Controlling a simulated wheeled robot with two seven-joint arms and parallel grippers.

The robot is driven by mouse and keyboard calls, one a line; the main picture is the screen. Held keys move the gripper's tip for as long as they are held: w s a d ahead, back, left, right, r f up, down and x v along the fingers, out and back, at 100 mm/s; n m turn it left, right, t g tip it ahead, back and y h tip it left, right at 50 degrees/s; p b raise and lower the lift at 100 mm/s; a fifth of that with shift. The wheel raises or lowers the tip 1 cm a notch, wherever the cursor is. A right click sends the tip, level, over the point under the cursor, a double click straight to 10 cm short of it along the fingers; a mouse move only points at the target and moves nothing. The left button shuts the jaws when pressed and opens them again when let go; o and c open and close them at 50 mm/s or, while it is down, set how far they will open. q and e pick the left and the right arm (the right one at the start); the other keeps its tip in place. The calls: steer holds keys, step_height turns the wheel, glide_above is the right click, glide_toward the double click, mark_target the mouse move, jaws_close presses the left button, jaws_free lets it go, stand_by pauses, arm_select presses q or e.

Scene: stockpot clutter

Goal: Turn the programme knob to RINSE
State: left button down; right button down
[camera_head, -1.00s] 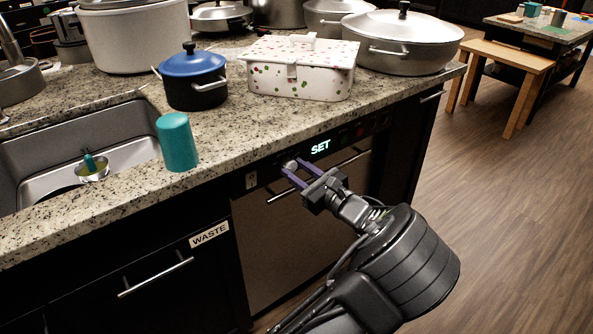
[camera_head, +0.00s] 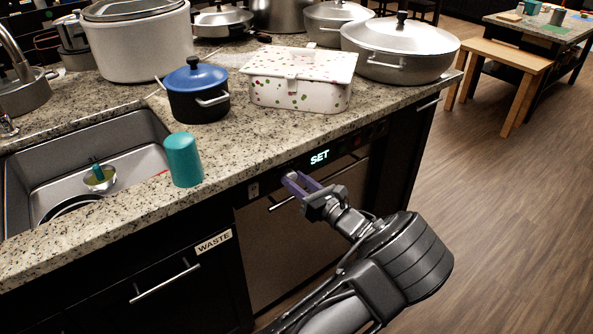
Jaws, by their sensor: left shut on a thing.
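The dishwasher (camera_head: 305,240) is set under the counter, with a dark control strip along its top edge. Its lit display (camera_head: 319,157) reads "SET". My left gripper (camera_head: 293,180) is at the left part of this strip, its purple fingers shut on the programme knob. The fingers hide nearly all of the knob, so its pointer and any markings around it cannot be read. My right gripper is not in view.
A teal cup (camera_head: 183,160) stands on the counter edge by the sink (camera_head: 35,160). A blue-lidded pot (camera_head: 196,95), a spotted box (camera_head: 300,92) and several large pots stand behind. The dishwasher's bar handle (camera_head: 338,174) runs just below the strip.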

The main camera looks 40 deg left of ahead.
arm_select(q)
steer(key=m+p, duration=0.3)
steer(key=shift+r, duration=0.2)
steer(key=shift+f+m+p, duration=0.15)
steer(key=shift+m+p, duration=0.6)
steer(key=shift+m, duration=0.15)
steer(key=c, duration=1)
jaws_free()
steer(key=shift+d+f, duration=0.1)
steer(key=v, duration=0.7)
steer(key=shift+s+d+b, duration=0.2)
steer(key=shift+d+b, duration=0.1)
steer(key=shift+b, duration=0.05)
steer(key=shift+f, duration=0.1)
